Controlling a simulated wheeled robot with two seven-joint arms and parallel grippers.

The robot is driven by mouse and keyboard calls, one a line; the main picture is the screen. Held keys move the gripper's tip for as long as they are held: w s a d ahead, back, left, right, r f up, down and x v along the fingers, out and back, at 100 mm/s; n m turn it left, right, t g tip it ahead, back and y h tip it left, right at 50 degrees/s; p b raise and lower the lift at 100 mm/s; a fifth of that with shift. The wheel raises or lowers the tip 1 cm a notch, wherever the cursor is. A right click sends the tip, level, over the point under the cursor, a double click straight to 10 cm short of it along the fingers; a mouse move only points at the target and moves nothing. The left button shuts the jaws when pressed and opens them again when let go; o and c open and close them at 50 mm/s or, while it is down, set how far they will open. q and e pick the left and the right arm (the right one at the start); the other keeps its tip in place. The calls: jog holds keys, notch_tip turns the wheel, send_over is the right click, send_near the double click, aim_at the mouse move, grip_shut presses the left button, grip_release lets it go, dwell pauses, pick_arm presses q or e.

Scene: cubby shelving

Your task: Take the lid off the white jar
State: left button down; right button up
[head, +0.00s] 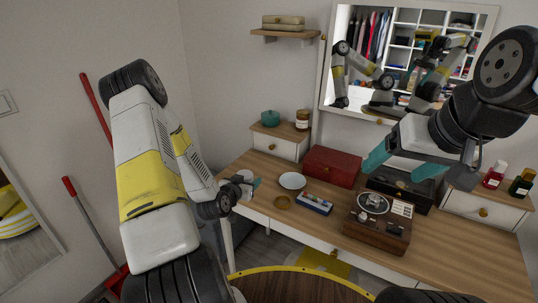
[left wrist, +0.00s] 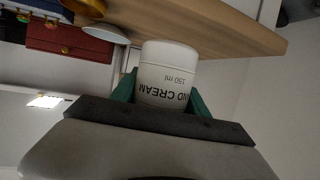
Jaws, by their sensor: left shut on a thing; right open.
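The white jar (left wrist: 166,72), printed "HAND CREAM 150 ml", sits between the teal fingers of my left gripper (left wrist: 165,98), which is shut on it. The print appears upside down in the left wrist view. In the head view the jar (head: 244,176) shows small at the left end of the table, with my left gripper (head: 248,188) at it. My right gripper (head: 378,157) is open and empty above the red box and black case, well right of the jar.
The wooden table (head: 262,212) carries a white dish (head: 292,180), a brass ring (head: 282,202), a blue tray (head: 314,203), a red box (head: 332,166), a black case (head: 402,187) and a record player (head: 377,226). Bottles (head: 495,175) stand at right. A mirror (head: 405,60) hangs behind.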

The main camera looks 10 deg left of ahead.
pick_arm(q)
jog(key=s+d+r+n+y, duration=0.1)
jog(key=d+r+y, duration=0.1)
jog(key=d+r, duration=0.55)
pick_arm(e)
jog(key=shift+c, duration=0.6)
jog(key=w+a+f+m+g+h, duration=0.1)
jog(key=w+a+f+m+g, duration=0.2)
jog(key=w+a+m, duration=0.5)
jog(key=w+a+f+m+g+h, duration=0.15)
jog(key=w+a, duration=0.45)
jog(key=w, duration=0.6)
pick_arm(q)
jog(key=s+d+f+m+g+h, duration=0.2)
jog(key=d+m+g+h, duration=0.1)
jog(key=d+m+h, duration=0.4)
jog(key=shift+s+d+f+m+h, duration=0.25)
jog(key=shift+d+h, duration=0.95)
jog(key=shift+d, duration=1.05)
pick_arm(e)
jog(key=w+a+f+m+g, duration=0.1)
jog(key=w+a+f+m, duration=0.1)
jog(key=f, duration=0.5)
jog(key=w+a+f+m, duration=0.2)
jog(key=a+f, duration=0.2)
jog(key=f, duration=0.4)
jog(key=shift+g, duration=0.35)
